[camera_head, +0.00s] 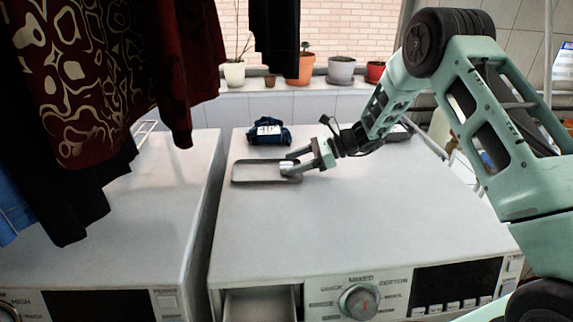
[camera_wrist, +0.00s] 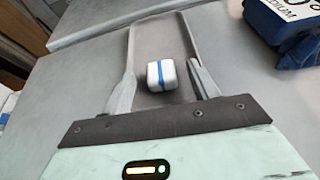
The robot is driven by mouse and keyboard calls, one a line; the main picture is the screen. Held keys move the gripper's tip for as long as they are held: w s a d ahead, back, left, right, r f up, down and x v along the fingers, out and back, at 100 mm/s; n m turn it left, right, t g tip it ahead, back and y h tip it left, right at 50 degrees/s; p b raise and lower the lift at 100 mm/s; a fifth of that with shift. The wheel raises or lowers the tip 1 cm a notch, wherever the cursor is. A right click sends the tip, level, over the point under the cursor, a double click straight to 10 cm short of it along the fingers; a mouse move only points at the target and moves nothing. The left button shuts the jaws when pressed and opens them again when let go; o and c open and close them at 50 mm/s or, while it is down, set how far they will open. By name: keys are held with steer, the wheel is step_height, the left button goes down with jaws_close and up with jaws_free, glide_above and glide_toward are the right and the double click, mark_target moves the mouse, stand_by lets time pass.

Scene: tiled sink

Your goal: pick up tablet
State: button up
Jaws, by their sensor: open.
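The tablet (camera_wrist: 161,75) is a small white block with a blue stripe. In the wrist view it lies on the grey tray (camera_wrist: 152,24), between the tips of my gripper (camera_wrist: 160,80). The jaws are open, with a finger on either side and a visible gap at each side of the tablet. In the head view my gripper (camera_head: 292,164) is low over the right end of the shallow tray (camera_head: 240,182). The tablet is hard to make out there beside the fingers.
A dark blue packet (camera_head: 268,132) stands just behind the tray; it also shows in the wrist view (camera_wrist: 290,28). The washing machine top (camera_head: 350,225) is clear in front. Clothes (camera_head: 85,75) hang at the left. Potted plants (camera_head: 341,68) line the sill behind.

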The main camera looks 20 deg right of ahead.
steer(key=shift+p+x, duration=0.3)
steer(key=shift+x, duration=1.15)
steer(key=c, duration=1.1)
steer(key=shift+o, duration=0.2)
